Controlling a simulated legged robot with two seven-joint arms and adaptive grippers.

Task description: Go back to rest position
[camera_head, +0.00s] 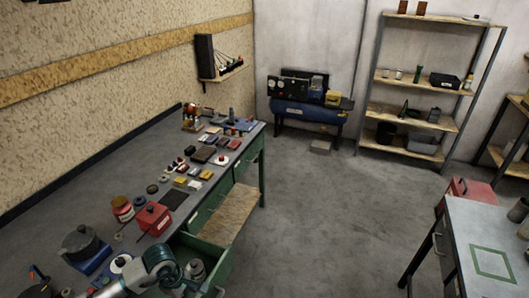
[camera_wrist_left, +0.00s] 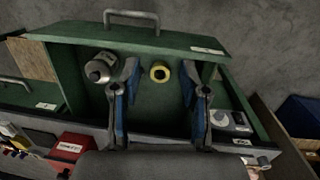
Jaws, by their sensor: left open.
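My left arm (camera_head: 130,279) comes in at the bottom left of the head view, over the near end of the workbench and its open drawer. In the left wrist view my left gripper (camera_wrist_left: 159,75) has its two blue-padded fingers spread apart with nothing held. It points at the open green drawer (camera_wrist_left: 225,47). A grey metal cylinder (camera_wrist_left: 101,67) lies in the drawer left of the fingers, and a yellow ring-like roll (camera_wrist_left: 160,72) shows between the fingertips. The drawer also shows in the head view (camera_head: 214,250). My right gripper is in neither view.
The workbench (camera_head: 140,146) along the wall carries a red box (camera_head: 152,218), a dark pot (camera_head: 80,242) and many small items. Shelves (camera_head: 412,82) and a blue compressor (camera_head: 308,112) stand at the back. A table (camera_head: 500,215) is at right. The middle floor is clear.

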